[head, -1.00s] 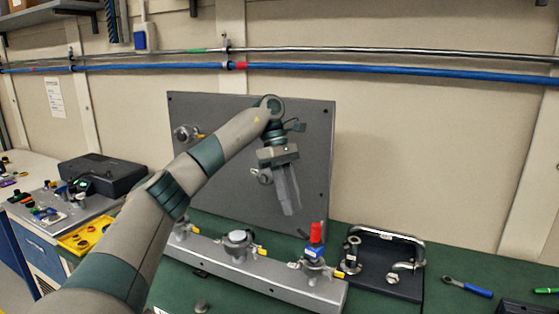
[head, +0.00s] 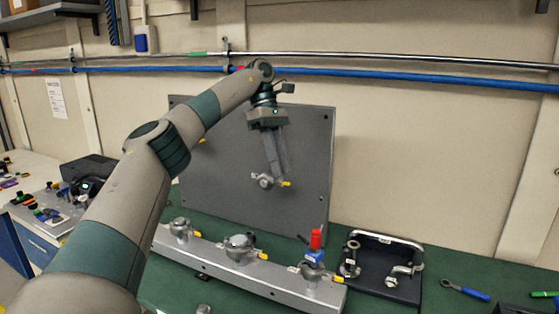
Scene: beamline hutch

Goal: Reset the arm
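My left arm reaches in from the left, and my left gripper (head: 276,172) hangs pointing down in front of the grey upright panel (head: 222,172). Its fingers look close together, but I cannot tell whether they are fully shut. I see nothing held below the fingertips. A small metal fitting with a yellow tip (head: 264,182) sits on the panel right by the fingertips; I cannot tell whether they touch. My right gripper is not in view.
A metal rail (head: 270,282) with several clamp fittings and a red-and-blue piece (head: 315,245) lies on the green bench. To its right are a black tray (head: 376,283) with metal parts and a blue-handled wrench (head: 466,290). A black box (head: 88,170) stands at left.

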